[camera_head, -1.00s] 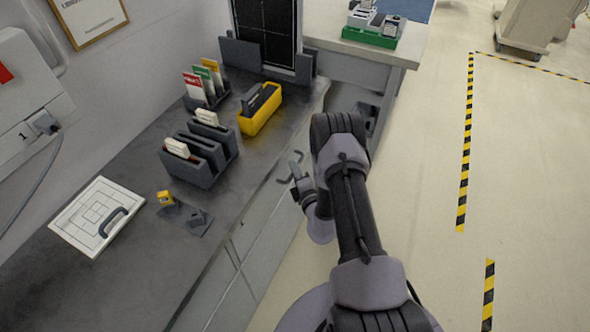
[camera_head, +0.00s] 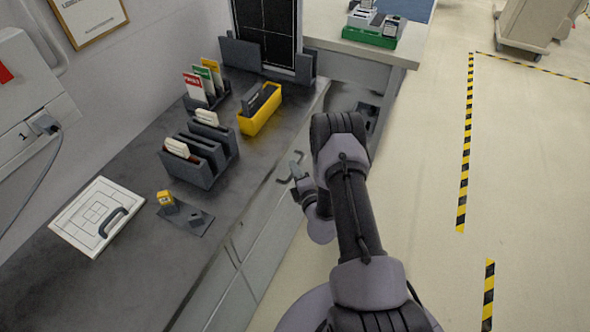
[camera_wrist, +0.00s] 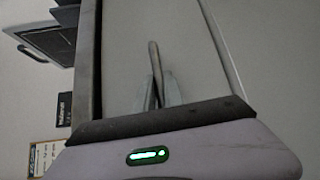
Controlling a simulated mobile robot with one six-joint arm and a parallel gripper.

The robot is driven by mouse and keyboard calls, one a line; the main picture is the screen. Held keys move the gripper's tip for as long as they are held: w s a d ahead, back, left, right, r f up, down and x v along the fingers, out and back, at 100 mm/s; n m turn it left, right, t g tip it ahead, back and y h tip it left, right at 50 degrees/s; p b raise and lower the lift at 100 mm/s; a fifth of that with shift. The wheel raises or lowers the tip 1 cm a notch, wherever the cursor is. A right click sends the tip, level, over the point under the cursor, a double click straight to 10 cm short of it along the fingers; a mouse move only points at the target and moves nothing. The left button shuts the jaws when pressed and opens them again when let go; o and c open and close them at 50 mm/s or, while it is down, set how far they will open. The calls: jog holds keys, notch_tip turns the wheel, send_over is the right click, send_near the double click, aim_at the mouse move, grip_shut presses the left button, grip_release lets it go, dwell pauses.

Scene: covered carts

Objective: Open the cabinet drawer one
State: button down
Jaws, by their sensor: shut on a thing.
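The cabinet drawer front (camera_head: 264,225) is a pale grey panel under the dark worktop. It looks flush with the cabinet face; its number cannot be read. A slim grey bar handle (camera_head: 292,166) stands out from it. My gripper (camera_head: 299,178) is at the handle, beside the worktop's right edge, partly hidden by my arm. In the wrist view, the drawer front (camera_wrist: 190,45) fills the middle. The handle (camera_wrist: 154,58) runs up from between the fingers of my gripper (camera_wrist: 160,88), which is shut on it.
The worktop (camera_head: 110,280) carries a white lidded case (camera_head: 80,222), a small yellow item (camera_head: 165,198), dark card holders (camera_head: 190,172) and a yellow bin (camera_head: 259,122). A second bench (camera_head: 355,55) stands beyond.

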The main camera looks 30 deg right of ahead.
jog(key=s+d, duration=1.6)
jog(key=s, duration=0.4)
jog(key=shift+s+d+p, duration=0.15)
jog(key=shift+s+p, duration=0.2)
jog(key=shift+p, duration=0.05)
jog(key=c, duration=1.7)
grip_release()
jog(key=shift+c, duration=0.2)
jog(key=s+a+r+p, duration=0.2)
jog(key=s+p, duration=0.2)
jog(key=s, duration=1.3)
jog(key=shift+a+r, duration=0.2)
